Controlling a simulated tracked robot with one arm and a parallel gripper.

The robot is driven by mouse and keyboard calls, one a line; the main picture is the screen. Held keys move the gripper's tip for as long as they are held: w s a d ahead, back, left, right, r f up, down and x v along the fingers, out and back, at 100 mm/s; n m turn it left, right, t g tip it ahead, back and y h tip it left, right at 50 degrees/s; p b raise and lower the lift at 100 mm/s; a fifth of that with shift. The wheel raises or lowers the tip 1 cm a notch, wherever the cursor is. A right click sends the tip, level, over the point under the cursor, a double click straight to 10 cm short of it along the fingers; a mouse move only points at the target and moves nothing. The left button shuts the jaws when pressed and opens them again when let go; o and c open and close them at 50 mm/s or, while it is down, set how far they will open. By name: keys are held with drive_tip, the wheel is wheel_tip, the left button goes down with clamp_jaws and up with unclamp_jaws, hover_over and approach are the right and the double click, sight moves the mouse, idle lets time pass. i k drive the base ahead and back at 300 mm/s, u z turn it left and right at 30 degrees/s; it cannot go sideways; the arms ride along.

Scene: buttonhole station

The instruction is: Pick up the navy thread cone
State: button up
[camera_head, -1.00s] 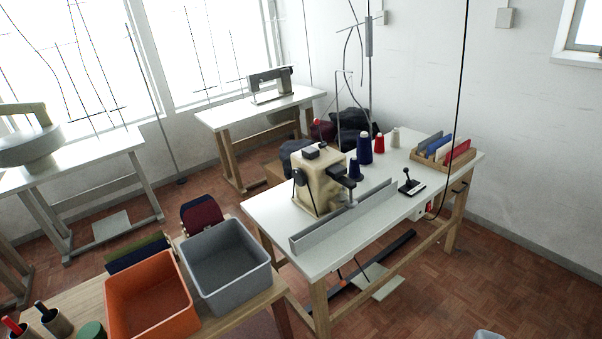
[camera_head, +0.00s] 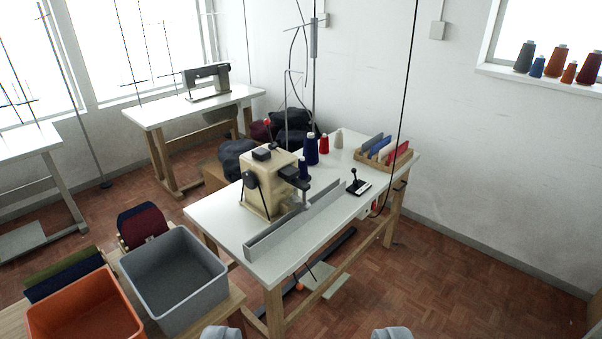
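A navy thread cone (camera_head: 310,150) stands upright on the white buttonhole table (camera_head: 225,215), behind the beige machine. A red cone (camera_head: 325,143) and a cream cone (camera_head: 338,139) stand to the right. My gripper (camera_head: 306,333) shows only as two grey fingertips at the bottom edge, wide apart with nothing between them. It is well short of the table and the cones.
The beige machine (camera_head: 262,188) and a long grey metal fence (camera_head: 295,222) stand in front of the cones. A wooden rack (camera_head: 384,154) is at the right. Grey (camera_head: 175,285) and orange (camera_head: 80,310) bins sit at lower left. Floor (camera_head: 450,280) at right is clear.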

sight(302, 164)
drive_tip(key=z, duration=0.35)
drive_tip(key=i, duration=0.75)
drive_tip(key=z, duration=0.75)
drive_tip(key=i, duration=1.25)
drive_tip(key=u, duration=0.4)
drive_tip(key=i, duration=1.1)
drive_tip(key=u, duration=0.85)
drive_tip(key=i, duration=0.35)
drive_tip(key=u, duration=0.2)
drive_tip(key=k, duration=0.85)
drive_tip(key=u, duration=0.15)
drive_tip(key=i, duration=0.65)
drive_tip(key=u, duration=0.05)
